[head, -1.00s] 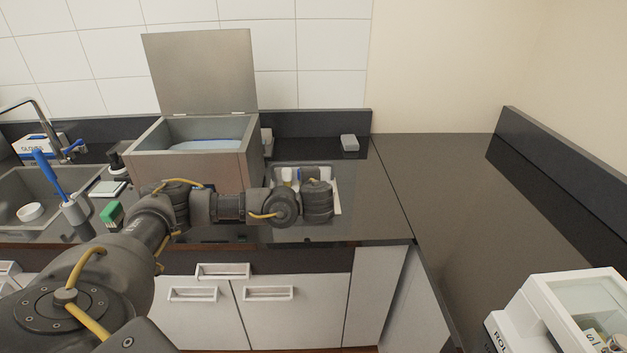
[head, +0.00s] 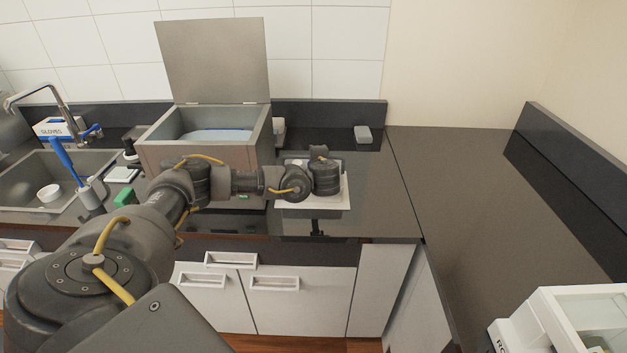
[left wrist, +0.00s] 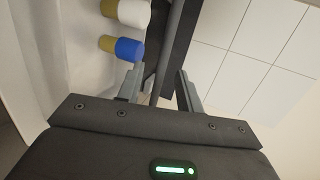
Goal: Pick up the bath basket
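A white tray-like holder (head: 338,198), which may be the bath basket, sits on the dark counter, mostly covered by my left wrist in the head view. In the left wrist view, a blue-capped bottle (left wrist: 128,49) and a white-capped bottle (left wrist: 132,12) with yellowish bodies are beside the left finger. My left gripper (left wrist: 158,82) is open. A grey bar (left wrist: 172,40) appears between its fingers; I cannot tell whether they touch it. The gripper's fingers are hidden in the head view. My right gripper is not in view.
An open metal bath box (head: 205,155) with its lid raised (head: 213,62) stands behind my left arm. The sink (head: 30,175) and a gloves box (head: 52,128) are left. A white device (head: 560,320) is at lower right.

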